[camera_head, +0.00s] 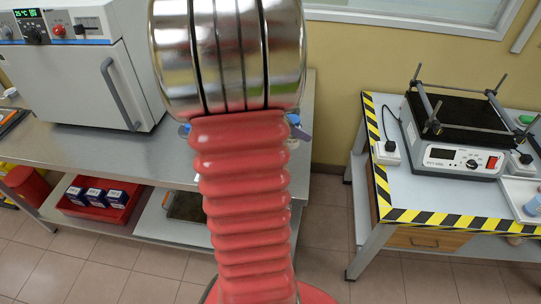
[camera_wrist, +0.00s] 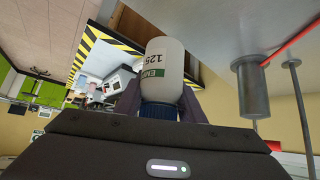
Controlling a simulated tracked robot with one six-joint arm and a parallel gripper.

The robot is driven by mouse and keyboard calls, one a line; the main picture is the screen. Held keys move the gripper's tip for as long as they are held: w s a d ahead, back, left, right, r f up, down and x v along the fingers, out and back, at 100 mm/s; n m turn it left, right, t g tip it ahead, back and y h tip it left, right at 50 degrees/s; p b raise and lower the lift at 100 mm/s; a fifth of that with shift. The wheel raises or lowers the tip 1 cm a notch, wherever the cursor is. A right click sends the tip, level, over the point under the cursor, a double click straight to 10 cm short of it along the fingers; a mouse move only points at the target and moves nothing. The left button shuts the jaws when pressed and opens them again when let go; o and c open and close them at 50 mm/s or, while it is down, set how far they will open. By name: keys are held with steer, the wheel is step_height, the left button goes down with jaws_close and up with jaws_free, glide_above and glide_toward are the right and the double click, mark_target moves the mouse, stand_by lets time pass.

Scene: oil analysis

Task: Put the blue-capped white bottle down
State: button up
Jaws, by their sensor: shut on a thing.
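The blue-capped white bottle (camera_wrist: 166,62) is between the fingers of my gripper (camera_wrist: 160,98) in the wrist view. Its blue cap (camera_wrist: 160,115) is nearest my gripper's body, and the white part with a green and black label points away from the camera. My gripper is shut on the bottle. I cannot tell whether the bottle touches any surface.
A steel bench (camera_head: 160,150) with a white oven (camera_head: 85,70) stands at left. A red tray of boxes (camera_head: 100,200) is on its lower shelf. At right, a striped-edge table (camera_head: 400,190) holds a shaker (camera_head: 460,130). Floor (camera_head: 325,215) between them is clear.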

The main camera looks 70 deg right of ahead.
steer(key=shift+s, duration=0.15)
steer(key=shift+s+f, duration=0.15)
steer(key=shift+f, duration=3)
steer(key=shift+f, duration=0.1)
steer(key=shift+f, duration=1.8)
steer(key=o, duration=1)
